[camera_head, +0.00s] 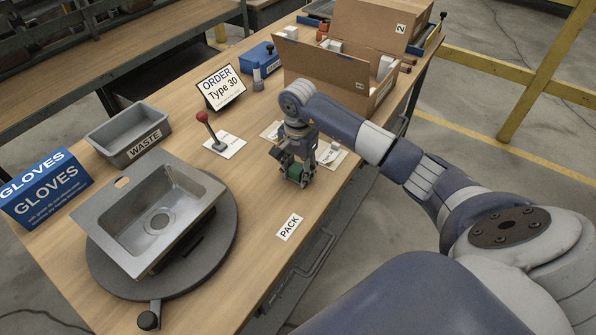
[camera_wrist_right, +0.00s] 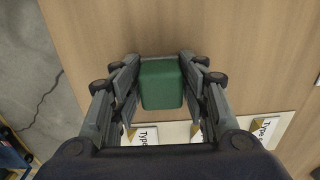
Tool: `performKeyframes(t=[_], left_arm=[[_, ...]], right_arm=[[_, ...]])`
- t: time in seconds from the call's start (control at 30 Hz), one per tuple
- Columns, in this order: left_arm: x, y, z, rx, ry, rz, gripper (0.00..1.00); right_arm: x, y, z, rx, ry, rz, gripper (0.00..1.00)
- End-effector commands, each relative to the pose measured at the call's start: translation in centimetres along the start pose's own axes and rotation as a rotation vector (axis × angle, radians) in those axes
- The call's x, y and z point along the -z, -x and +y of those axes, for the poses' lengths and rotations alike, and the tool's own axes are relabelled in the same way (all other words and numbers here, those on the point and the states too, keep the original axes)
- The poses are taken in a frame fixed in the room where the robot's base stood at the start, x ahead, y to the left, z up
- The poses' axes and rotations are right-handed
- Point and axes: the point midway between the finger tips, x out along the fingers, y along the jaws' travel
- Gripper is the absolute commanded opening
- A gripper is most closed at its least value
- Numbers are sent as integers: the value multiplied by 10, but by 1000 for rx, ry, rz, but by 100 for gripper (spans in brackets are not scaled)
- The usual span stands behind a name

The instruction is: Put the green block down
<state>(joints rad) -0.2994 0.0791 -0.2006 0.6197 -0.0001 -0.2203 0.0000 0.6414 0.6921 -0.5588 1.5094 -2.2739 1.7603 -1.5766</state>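The green block (camera_head: 295,172) is between the fingertips of my right gripper (camera_head: 297,178), low over the wooden table, right of the red-knobbed lever. In the right wrist view the green block (camera_wrist_right: 161,84) sits between the two fingers, which close against its sides; the gripper (camera_wrist_right: 161,62) points down at bare wood. I cannot tell whether the block's underside touches the table. My left gripper is not in view.
White "Type" cards (camera_wrist_right: 205,131) lie beside the gripper. A red-knobbed lever (camera_head: 204,118), an order sign (camera_head: 221,87), a waste bin (camera_head: 128,133), a sink (camera_head: 140,240) on a turntable and an open cardboard box (camera_head: 325,66) stand around. Bare wood lies near the PACK label (camera_head: 289,227).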

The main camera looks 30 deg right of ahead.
Motion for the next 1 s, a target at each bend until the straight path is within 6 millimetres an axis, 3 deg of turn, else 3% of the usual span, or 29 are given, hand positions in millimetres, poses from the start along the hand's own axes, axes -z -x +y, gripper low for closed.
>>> performKeyframes(t=[0.03, 0.57, 0.7, 1.0], left_arm=[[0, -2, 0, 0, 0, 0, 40], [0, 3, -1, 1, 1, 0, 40], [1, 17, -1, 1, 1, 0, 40], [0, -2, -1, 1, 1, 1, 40]], right_arm=[[-5, -11, 5, -20, 3, -9, 53], [-6, -5, 5, -23, 6, -11, 53], [-6, 10, 4, -19, 5, -11, 53], [-1, 80, 1, -9, 3, -2, 53]])
